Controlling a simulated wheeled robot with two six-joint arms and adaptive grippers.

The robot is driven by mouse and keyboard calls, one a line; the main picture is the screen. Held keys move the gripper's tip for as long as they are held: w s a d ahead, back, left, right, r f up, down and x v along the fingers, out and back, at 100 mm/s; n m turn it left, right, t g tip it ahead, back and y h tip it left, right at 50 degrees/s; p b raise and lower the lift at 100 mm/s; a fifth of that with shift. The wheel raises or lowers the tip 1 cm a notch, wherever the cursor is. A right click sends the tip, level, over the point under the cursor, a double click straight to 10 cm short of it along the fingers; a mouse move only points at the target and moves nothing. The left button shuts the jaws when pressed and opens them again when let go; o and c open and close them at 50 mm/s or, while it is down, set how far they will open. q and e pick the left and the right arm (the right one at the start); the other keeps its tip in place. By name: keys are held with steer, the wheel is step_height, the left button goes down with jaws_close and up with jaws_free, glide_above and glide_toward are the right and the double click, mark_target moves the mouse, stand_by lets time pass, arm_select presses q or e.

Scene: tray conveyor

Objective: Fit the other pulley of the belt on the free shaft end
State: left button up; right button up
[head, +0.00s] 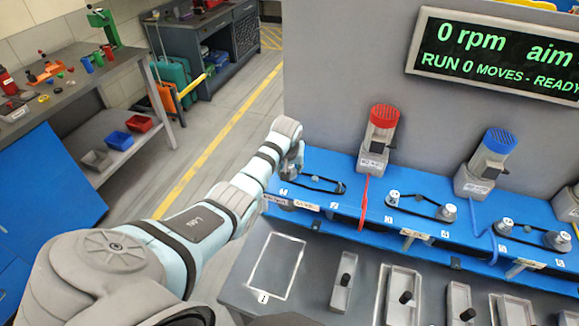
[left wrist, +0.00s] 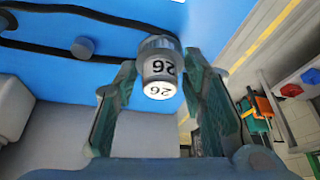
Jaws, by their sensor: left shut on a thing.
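My left gripper (left wrist: 160,85) is shut on a grey pulley (left wrist: 159,62) marked 26, with one finger on each side of it. A black belt (left wrist: 60,10) runs near the pulley over the blue deck; I cannot tell whether it sits around the pulley. A short grey round stud (left wrist: 83,46) stands on the deck near the belt. In the head view my left gripper (head: 290,168) is over the left end of the blue deck, mostly hidden by my arm. The belt (head: 325,189) shows just right of it. My right gripper is in neither view.
A red-topped motor (head: 380,135) and a blue-topped motor (head: 487,160) stand behind the deck. Other belt and pulley pairs (head: 420,208) sit to the right. Grey trays (head: 400,298) with black knobs and a white-outlined area (head: 278,265) lie in front. A screen (head: 497,55) reads 0 rpm.

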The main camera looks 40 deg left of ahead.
arm_select(q)
steer(key=shift+f+b, duration=0.3)
steer(key=shift+f, duration=0.25)
steer(key=o, duration=1.3)
steer(key=shift+c, duration=0.2)
steer(key=v, duration=1.2)
steer(key=shift+a, duration=0.1)
